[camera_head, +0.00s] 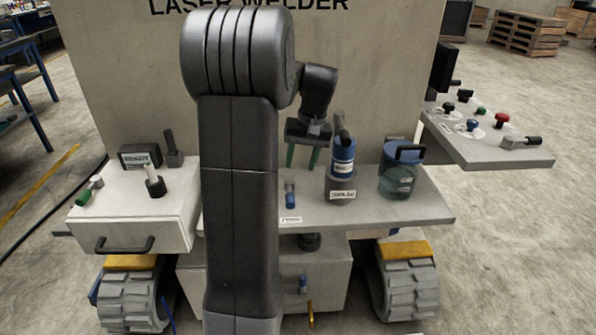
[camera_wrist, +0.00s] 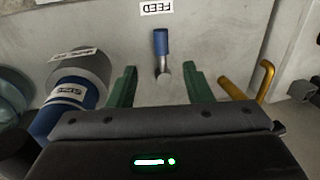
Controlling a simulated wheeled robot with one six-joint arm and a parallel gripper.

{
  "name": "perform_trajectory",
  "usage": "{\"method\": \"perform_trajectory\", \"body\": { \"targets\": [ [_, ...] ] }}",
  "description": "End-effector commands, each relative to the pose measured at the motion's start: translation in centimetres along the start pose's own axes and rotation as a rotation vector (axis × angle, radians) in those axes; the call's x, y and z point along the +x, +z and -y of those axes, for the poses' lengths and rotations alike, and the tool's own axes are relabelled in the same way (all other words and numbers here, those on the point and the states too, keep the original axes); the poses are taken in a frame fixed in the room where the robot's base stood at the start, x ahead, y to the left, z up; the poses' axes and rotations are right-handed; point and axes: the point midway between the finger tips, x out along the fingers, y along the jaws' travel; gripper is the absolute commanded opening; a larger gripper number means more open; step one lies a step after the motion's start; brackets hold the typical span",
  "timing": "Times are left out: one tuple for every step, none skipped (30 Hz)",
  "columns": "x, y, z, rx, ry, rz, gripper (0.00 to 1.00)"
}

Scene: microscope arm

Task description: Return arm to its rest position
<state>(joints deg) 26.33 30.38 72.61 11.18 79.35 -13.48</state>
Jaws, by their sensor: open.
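My gripper (camera_head: 302,157) hangs from my dark arm above the grey shelf of the laser welder, with its green fingers pointing down. In the wrist view, my gripper (camera_wrist: 162,86) is open, its two green fingers apart and nothing held between them. A blue-handled lever (camera_head: 290,196) stands on the shelf below the fingers. In the wrist view, the lever (camera_wrist: 161,44) appears between and beyond the fingertips, apart from them. My upper arm hides part of the shelf and the welder front in the head view.
A blue and grey canister (camera_head: 342,158) stands close to the right of my gripper. A blue-lidded jar (camera_head: 398,178) is farther right. A white drawer box (camera_head: 130,220) with knobs is at left. A control panel (camera_head: 480,150) juts out at right. The welder wall (camera_head: 370,60) rises behind.

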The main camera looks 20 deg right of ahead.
Motion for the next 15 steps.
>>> {"method": "perform_trajectory", "body": {
  "targets": [
    [-0.42, 0.0, 0.0, 0.0, 0.0, -0.001, 0.46],
    [-0.54, 0.0, -0.01, 0.0, 0.0, 0.0, 0.46],
    [-0.64, 0.01, -0.01, 0.0, 0.0, 0.0, 0.46],
    [-0.69, 0.02, -0.01, 0.0, 0.0, 0.0, 0.46],
    [-0.71, 0.02, -0.01, 0.0, 0.0, 0.0, 0.46],
    [-0.71, 0.02, -0.01, 0.0, 0.0, 0.0, 0.46],
    [-0.7, 0.02, -0.02, 0.0, 0.0, 0.0, 0.46],
    [-0.69, 0.02, -0.02, 0.0, 0.0, 0.0, 0.46],
    [-0.69, 0.02, -0.01, 0.0, 0.0, 0.0, 0.46],
    [-0.68, 0.02, -0.01, 0.0, 0.0, 0.0, 0.46],
    [-0.68, 0.02, -0.01, 0.001, 0.0, 0.0, 0.46],
    [-0.66, 0.02, -0.01, 0.0, 0.0, 0.0, 0.46],
    [-0.6, 0.02, -0.01, 0.001, 0.0, 0.0, 0.46],
    [-0.51, 0.03, -0.01, 0.001, 0.0, 0.001, 0.46],
    [-0.3, 0.03, -0.01, 0.0, 0.0, 0.001, 0.46]
  ]
}}
